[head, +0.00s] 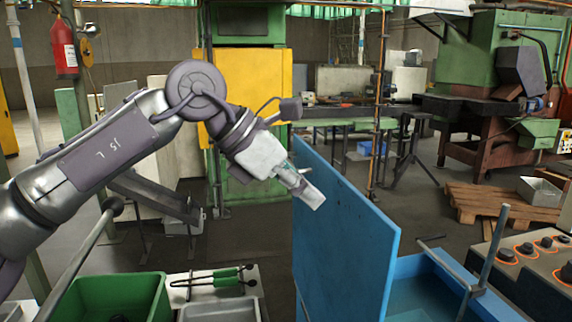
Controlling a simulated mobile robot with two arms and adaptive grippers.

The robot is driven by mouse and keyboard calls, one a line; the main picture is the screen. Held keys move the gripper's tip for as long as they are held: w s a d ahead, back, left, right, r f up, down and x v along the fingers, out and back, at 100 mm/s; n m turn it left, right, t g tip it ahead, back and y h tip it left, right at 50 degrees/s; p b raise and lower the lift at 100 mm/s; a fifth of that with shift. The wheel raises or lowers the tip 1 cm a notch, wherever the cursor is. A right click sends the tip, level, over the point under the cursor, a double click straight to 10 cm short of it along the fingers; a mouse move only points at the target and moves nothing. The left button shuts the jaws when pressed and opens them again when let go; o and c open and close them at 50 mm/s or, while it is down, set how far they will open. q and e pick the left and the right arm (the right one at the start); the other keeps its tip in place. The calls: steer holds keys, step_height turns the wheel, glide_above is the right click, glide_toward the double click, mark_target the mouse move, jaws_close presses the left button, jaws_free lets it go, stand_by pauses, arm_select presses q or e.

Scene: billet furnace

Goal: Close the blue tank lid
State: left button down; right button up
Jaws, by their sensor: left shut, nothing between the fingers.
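The blue tank lid (342,235) stands raised and nearly upright in the middle of the head view. The blue tank (437,262) lies open to its right, with part of its inside showing. My left gripper (313,198) is shut and empty. It is at the lid's upper left part in the picture and overlaps the lid's face. I cannot tell whether it touches the lid. My right gripper is not in view.
A green bin (120,296) and green-handled tongs (212,281) lie at the lower left. A grey post (484,250) rises by the tank's right side. A control panel (535,262) with dark knobs stands at the right. A wooden pallet (490,204) lies on the floor behind.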

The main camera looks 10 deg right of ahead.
mark_target(357, 212)
arm_select(q)
steer(key=d+p, duration=0.1)
steer(key=d, duration=0.1)
steer(key=d+f+p, duration=0.1)
steer(key=d, duration=0.2)
steer(key=shift+w+f, duration=0.15)
steer(key=shift+f, duration=0.05)
steer(key=shift+d+f, duration=0.1)
steer(key=shift+d, duration=0.25)
steer(key=shift+a, duration=0.1)
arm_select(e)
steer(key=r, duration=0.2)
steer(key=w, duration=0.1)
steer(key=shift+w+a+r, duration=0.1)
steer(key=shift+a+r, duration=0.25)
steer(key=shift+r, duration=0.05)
